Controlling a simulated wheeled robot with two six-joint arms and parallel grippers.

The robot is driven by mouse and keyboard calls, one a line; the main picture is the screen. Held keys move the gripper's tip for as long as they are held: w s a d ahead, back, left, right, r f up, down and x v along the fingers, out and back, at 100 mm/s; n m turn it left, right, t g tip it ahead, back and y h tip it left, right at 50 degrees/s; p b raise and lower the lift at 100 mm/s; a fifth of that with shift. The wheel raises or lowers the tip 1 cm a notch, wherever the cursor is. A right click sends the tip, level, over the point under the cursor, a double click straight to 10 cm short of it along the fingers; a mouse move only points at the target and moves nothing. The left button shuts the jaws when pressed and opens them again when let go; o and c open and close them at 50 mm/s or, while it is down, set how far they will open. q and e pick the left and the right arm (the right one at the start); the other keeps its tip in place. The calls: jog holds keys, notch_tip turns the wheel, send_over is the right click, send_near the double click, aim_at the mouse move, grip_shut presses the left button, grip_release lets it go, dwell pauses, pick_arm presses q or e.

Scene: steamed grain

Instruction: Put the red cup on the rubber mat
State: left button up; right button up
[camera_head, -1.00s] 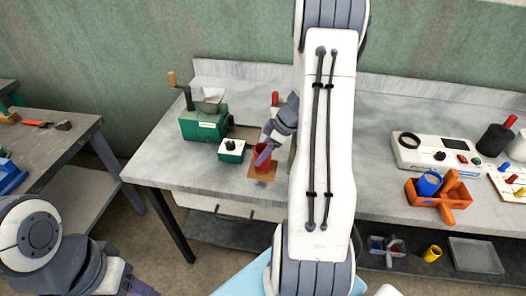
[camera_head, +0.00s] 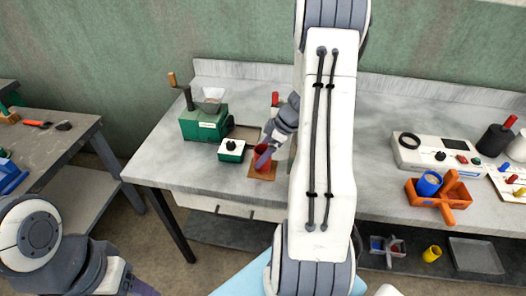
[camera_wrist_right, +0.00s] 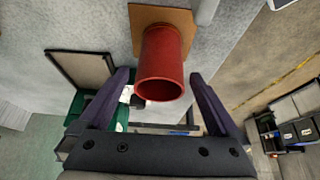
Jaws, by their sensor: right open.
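The red cup (camera_head: 266,153) stands upright on the brown square mat (camera_head: 257,175) on the grey workbench. In the right wrist view, the cup (camera_wrist_right: 160,65) has its open rim towards me, and the mat (camera_wrist_right: 141,18) shows behind its base. My right gripper (camera_wrist_right: 158,76) is open, with one dark finger on each side of the cup and a visible gap on both sides. In the head view, my right gripper (camera_head: 263,160) overlaps the cup and hides part of it. My left gripper (camera_head: 140,287) is only partly visible at the bottom edge; its jaw opening is hidden.
An orange caddy with a blue cup (camera_head: 440,192) stands at the right. My right arm hides the bench's middle.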

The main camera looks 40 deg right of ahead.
jog(key=v, duration=1.2)
jog(key=a+r+g, duration=0.2)
jog(key=a+g, duration=0.2)
jog(key=a, duration=2)
jog(key=s+a+m+h, duration=0.1)
jog(key=s+a+h, duration=0.1)
jog(key=s+a, duration=1.1)
jog(key=s+f, duration=0.1)
jog(key=s, duration=0.3)
jog(key=shift+b, duration=0.4)
jog(key=shift+w+a, duration=0.1)
